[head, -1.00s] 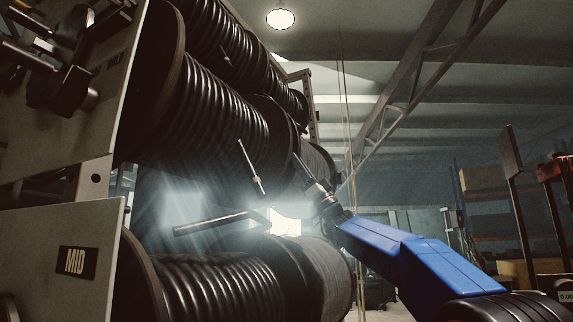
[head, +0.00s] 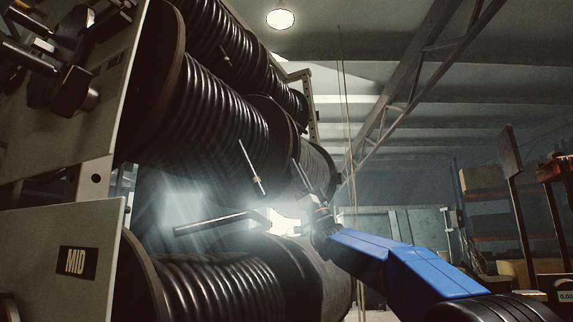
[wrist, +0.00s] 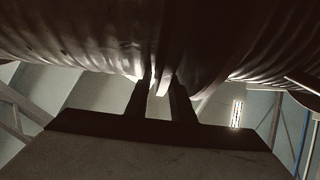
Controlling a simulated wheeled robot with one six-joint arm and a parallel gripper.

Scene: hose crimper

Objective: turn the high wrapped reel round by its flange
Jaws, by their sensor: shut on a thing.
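The high wrapped reel (head: 320,168) sits at the far end of the upper row, dark and smoother than the ribbed hose reel nearer me. Its dark round flange (head: 278,122) stands between the two. My gripper (head: 297,170) is at the lower edge of this flange, reaching up from below. In the wrist view my gripper (wrist: 161,82) is shut on the thin flange rim (wrist: 165,58), with wound surfaces on both sides. The jaw tips are partly lost in shadow and glare. How far the reel is turned cannot be told.
A ribbed hose reel (head: 215,115) is close on the left. Below are the MID-row reels (head: 225,285) beside the MID plate (head: 80,262). Thin rods (head: 252,168) and (head: 215,223) stick out near my gripper.

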